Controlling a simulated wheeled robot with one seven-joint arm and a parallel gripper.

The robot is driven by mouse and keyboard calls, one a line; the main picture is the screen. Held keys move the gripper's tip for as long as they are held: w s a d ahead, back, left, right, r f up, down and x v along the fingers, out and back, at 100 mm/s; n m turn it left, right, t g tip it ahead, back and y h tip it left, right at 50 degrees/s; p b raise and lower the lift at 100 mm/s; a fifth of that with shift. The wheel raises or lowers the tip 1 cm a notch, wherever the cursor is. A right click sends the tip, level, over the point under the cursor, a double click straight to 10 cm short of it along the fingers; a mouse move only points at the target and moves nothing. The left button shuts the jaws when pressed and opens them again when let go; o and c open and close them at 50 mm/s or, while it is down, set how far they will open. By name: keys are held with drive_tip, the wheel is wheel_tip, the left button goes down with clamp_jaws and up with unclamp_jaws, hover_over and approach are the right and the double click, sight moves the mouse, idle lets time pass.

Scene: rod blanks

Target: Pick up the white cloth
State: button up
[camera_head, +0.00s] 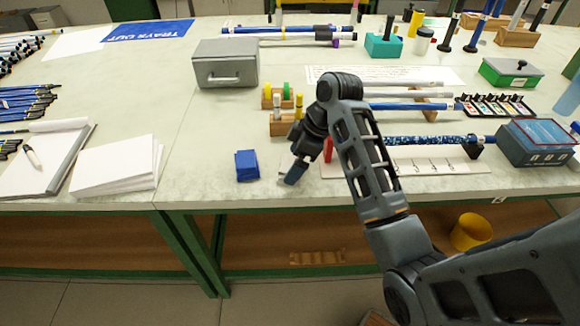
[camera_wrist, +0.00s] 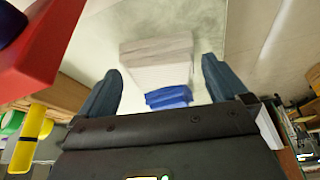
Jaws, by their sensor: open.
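A flat white stack (camera_head: 115,165), cloth or paper, lies near the table's front edge at the left in the head view. My gripper (camera_head: 293,174) is just right of the blue stack, over the table front. In the wrist view my gripper (camera_wrist: 161,72) has its fingers apart with nothing held between them.
A notebook with a pen (camera_head: 40,160) lies left of the white stack. A grey metal box (camera_head: 225,63) stands behind the blue stack. A wooden rack (camera_head: 283,122) and a red object (camera_head: 327,150) are close to my gripper. The table between the box and white stack is clear.

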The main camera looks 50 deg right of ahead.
drive_tip(key=shift+x, duration=0.8)
drive_tip(key=shift+c, duration=0.2)
drive_tip(key=c, duration=0.7)
drive_tip(key=shift+r, duration=0.15)
